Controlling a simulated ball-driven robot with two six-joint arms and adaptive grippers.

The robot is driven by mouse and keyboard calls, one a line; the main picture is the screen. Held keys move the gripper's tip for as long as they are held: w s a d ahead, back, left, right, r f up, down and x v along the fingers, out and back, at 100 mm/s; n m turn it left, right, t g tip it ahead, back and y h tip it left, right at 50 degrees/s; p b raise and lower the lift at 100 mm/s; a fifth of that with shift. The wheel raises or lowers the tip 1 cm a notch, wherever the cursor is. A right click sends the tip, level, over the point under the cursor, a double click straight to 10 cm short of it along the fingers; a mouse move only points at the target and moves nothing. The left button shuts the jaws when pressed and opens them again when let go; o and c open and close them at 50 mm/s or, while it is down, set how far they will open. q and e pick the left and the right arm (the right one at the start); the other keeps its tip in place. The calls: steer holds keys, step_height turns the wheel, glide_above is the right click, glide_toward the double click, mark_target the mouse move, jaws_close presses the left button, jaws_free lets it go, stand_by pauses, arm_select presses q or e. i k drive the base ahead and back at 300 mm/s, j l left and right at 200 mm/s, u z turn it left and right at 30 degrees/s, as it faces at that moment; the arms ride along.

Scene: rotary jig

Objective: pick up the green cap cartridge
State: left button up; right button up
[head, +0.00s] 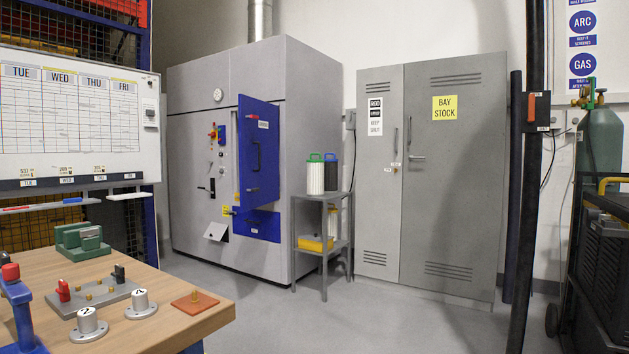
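The green cap cartridge (315,175) is a pale, ribbed upright cylinder with a green handled top. It stands on the top shelf of a small grey stand (321,197), between the large grey cabinet and the locker. A second cartridge (331,172), with a dark body and a blue top, stands close beside it on the right and slightly behind. Neither of my grippers shows in the head view.
A wooden bench (170,333) with fixtures and numbered parts fills the lower left. The grey cabinet's blue door (258,155) stands open, left of the stand. Lockers (455,180) stand right; a dark post (531,200) rises in front. The middle floor (380,320) is clear.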

mark_target(314, 167)
steer(key=i+l+z, duration=0.25)
steer(key=i+z, duration=0.25)
steer(key=i+l+z, duration=0.2)
steer(key=i, duration=0.4)
steer(key=i+z, duration=0.25)
steer(key=i, duration=0.35)
steer(key=i+j+u, duration=0.2)
steer(key=i+u, duration=0.2)
steer(key=i, duration=0.25)
steer(key=i+u, duration=0.45)
steer(key=i, duration=0.15)
steer(key=i+l+u, duration=0.4)
steer(key=i, duration=0.25)
steer(key=j, duration=0.1)
